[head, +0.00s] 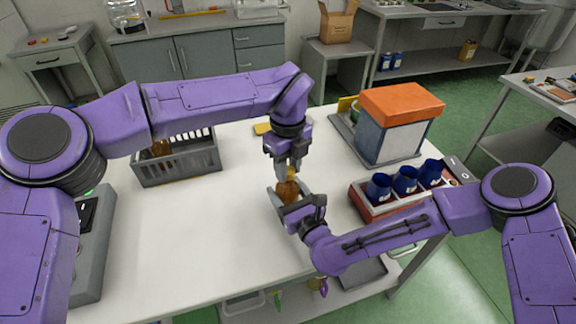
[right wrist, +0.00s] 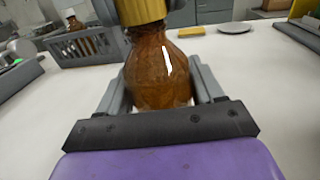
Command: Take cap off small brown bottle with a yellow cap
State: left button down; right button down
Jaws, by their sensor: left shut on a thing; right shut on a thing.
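The small brown bottle (head: 287,190) stands upright over the middle of the white table; its glass body fills the centre of the right wrist view (right wrist: 158,72). My right gripper (head: 284,193) is shut around the bottle's body, one finger on each side. The yellow cap (right wrist: 140,10) is at the bottle's top, cut off by the upper edge of the right wrist view. My left gripper (head: 290,174) points down from above and is shut on the cap, hiding most of it in the head view. Whether the cap still touches the neck is unclear.
A grey slatted crate (head: 180,172) with brown bottles stands at the left. A red tray (head: 385,208) with blue bottles stands right of my right gripper. Behind it is a box with an orange lid (head: 400,102). The table's left middle is clear.

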aim_at(288, 170)
pick_arm(q)
jog(key=shift+r, duration=0.1)
jog(key=shift+r, duration=1)
jog(key=shift+r, duration=2)
pick_arm(e)
jog(key=shift+c, duration=0.4)
grip_release()
